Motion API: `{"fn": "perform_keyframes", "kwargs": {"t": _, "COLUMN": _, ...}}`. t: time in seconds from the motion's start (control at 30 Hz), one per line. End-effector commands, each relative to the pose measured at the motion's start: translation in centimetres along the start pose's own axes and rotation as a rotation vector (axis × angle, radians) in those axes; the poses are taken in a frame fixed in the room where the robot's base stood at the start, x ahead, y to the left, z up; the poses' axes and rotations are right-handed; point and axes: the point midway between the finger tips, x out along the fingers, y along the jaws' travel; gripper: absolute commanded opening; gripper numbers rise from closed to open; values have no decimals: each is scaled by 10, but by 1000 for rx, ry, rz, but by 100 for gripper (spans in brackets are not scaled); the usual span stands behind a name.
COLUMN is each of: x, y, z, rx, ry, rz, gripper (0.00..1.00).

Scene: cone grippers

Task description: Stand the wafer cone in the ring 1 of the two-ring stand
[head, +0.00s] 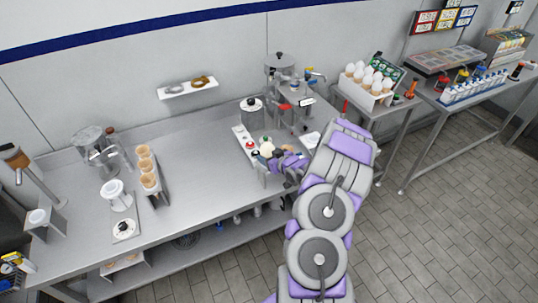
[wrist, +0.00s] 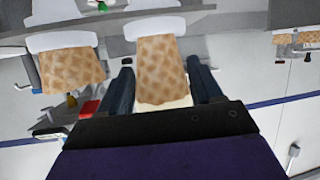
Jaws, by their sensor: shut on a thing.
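The wafer cone (wrist: 161,68) is tan with a waffle pattern. In the wrist view it stands between the two dark fingers of my gripper (wrist: 162,88), which is shut on it. A white ring (wrist: 160,26) of the stand meets the cone's narrow end; I cannot tell how deep the cone sits in it. A second wafer cone (wrist: 70,68) is at the left with another white ring (wrist: 57,40) against its narrow end. In the head view my gripper (head: 284,160) is at the counter's front right, next to a cream-coloured ball (head: 267,149). My arm hides much of the stand.
A rack of cones (head: 161,192) stands on the left of the steel counter (head: 200,165). A black-topped canister (head: 251,109) and a metal machine (head: 281,68) stand behind my gripper. The counter's middle is clear.

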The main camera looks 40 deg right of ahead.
Motion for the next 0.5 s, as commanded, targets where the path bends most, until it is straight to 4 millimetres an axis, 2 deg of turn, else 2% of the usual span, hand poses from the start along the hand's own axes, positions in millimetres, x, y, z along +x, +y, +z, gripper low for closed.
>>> {"fn": "perform_keyframes", "kwargs": {"t": 0.5, "x": 5, "y": 0, "z": 13, "rx": 0, "ry": 1, "rz": 0, "gripper": 53}}
